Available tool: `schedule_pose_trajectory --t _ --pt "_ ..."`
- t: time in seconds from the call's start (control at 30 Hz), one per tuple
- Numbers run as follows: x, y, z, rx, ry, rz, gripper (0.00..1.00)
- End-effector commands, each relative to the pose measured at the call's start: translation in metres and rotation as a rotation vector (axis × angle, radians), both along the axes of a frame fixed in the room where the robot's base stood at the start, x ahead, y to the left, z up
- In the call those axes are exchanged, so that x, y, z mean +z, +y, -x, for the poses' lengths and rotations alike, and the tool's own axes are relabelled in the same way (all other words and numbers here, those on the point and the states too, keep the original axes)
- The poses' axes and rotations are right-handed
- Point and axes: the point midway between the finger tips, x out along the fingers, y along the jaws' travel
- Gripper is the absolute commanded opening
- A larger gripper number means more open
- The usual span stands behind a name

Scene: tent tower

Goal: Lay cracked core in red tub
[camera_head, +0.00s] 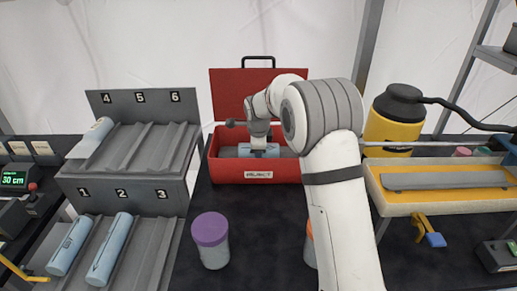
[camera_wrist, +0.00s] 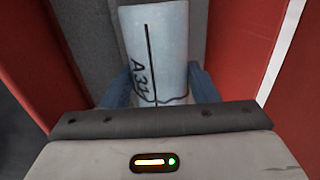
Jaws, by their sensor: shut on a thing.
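The red tub (camera_head: 225,171) stands open at the back middle, its lid raised behind it and a white label on its front. My gripper (camera_head: 259,150) is down inside the tub. It is shut on a pale blue-grey core (camera_wrist: 160,35), with a blue finger on each side. The core bears a long black line, handwritten marks like "A31" and a thin wavy dark line near the gripper. Red walls flank it in the wrist view, with a grey floor beneath. I cannot tell whether the core touches that floor.
A grey numbered rack (camera_head: 120,190) at left holds a core (camera_head: 96,137) in slot 4 and others in slots 1 (camera_head: 70,245) and 2 (camera_head: 109,250). A purple-lidded jar (camera_head: 211,240) stands before the tub. A yellow container (camera_head: 395,118) and a tray (camera_head: 445,200) are at right.

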Motion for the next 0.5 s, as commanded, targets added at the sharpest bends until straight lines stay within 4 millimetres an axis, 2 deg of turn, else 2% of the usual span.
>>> schedule_pose_trajectory --t 0.33,0.37,0.5 --pt "0.0000 0.0001 -0.0004 0.000 -0.002 0.000 0.19" --pt "0.0001 0.0001 -0.0004 0.000 -0.002 -0.001 0.54" --pt "0.0002 0.0001 -0.0003 0.000 -0.002 0.000 0.66"
